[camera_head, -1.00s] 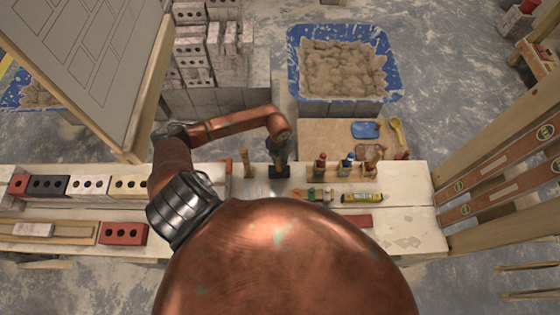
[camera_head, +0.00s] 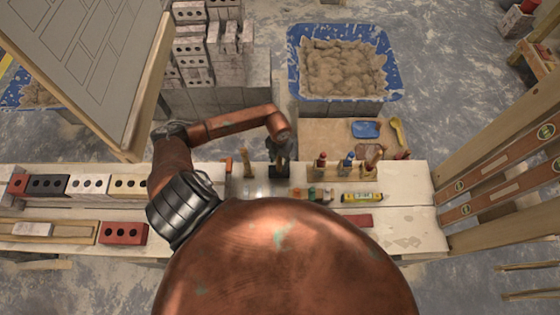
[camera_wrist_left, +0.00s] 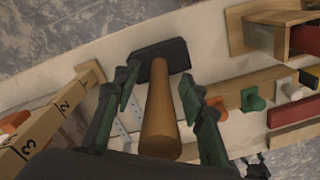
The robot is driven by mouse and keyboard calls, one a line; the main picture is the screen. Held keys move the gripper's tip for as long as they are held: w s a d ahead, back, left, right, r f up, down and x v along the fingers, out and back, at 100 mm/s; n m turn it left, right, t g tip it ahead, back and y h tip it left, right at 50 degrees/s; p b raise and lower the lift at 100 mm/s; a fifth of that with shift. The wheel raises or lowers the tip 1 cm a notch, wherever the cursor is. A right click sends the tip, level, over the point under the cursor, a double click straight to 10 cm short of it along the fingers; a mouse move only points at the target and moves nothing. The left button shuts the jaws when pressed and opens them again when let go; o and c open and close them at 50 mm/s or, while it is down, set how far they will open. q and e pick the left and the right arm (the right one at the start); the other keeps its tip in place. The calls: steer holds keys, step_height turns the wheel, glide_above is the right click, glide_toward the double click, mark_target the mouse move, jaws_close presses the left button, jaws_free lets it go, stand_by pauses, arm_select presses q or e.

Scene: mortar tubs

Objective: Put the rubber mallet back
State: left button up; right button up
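The rubber mallet stands head down on the pale plank bench, its black head (camera_head: 279,170) low and its handle upward. In the left wrist view its black head (camera_wrist_left: 175,52) lies beyond the fingertips and its wooden handle (camera_wrist_left: 160,115) runs back between the fingers. My left gripper (camera_head: 277,150) is over the mallet; in the wrist view its green-black fingers (camera_wrist_left: 159,92) stand on both sides of the handle, with a gap on each side. It is open. My right gripper is not in view.
A wooden rack with red- and blue-topped tools (camera_head: 347,162) is right of the mallet. A short wooden post (camera_head: 246,162) is left of it. A numbered rule (camera_wrist_left: 45,122) is near the fingers. A yellow level (camera_head: 362,197) and bricks (camera_head: 88,185) lie on the bench.

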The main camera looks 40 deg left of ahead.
arm_select(q)
step_height(320, 180, up, 12)
steer(key=shift+w+a+f, duration=0.1)
stand_by(0.5)
